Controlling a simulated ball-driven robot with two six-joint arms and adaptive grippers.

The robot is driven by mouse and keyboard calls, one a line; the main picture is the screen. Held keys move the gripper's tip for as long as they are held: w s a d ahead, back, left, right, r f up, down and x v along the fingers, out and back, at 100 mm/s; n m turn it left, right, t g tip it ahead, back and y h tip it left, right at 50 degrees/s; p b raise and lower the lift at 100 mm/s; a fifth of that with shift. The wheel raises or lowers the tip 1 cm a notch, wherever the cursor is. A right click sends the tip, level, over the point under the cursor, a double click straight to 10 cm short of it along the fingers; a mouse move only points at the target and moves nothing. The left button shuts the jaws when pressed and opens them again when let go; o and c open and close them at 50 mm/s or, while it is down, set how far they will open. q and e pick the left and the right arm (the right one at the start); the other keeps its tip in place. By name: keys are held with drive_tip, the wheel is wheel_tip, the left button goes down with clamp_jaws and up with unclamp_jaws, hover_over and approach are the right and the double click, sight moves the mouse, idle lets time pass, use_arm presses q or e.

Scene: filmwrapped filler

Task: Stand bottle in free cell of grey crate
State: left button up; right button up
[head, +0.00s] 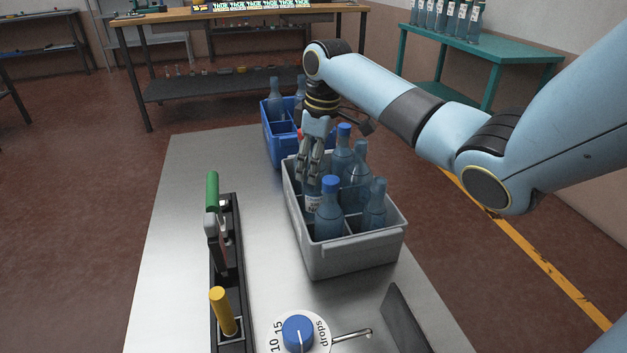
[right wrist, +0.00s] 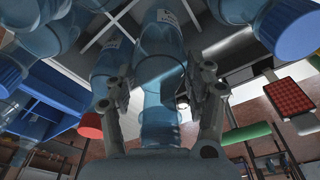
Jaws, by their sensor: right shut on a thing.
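The grey crate (head: 352,257) stands on the metal table and has divided cells. Several bottles stand in it, among them a blue-capped one (head: 329,215) at the front and uncapped-looking ones such as the right one (head: 375,207). My right gripper (head: 309,172) is over the crate's left side, shut on the neck of a clear bluish bottle (right wrist: 160,75) with a white label. The bottle's body (head: 312,203) points down at a left cell, partly hidden by the fingers and front bottle. I cannot tell whether its base touches the crate floor. My left gripper is not in view.
A blue crate (head: 272,148) with bottles stands just behind the grey one. A dark rack with green (head: 212,190) and yellow (head: 222,310) handles lies to the left. A blue dial (head: 298,333) is in front. The table's left side is clear.

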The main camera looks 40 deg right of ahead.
wheel_tip(320, 180, down, 4)
drive_tip(key=shift+r+b, duration=0.1)
drive_tip(key=shift+b, duration=0.25)
drive_tip(key=o, duration=1.2)
drive_tip(key=r, duration=0.4)
drive_tip(key=s+r+p, duration=0.1)
drive_tip(key=r, duration=0.3)
drive_tip(key=r+p, duration=0.1)
drive_tip(key=r, duration=0.3)
drive_tip(key=shift+s+d, duration=0.15)
drive_tip(key=shift+d, duration=0.2)
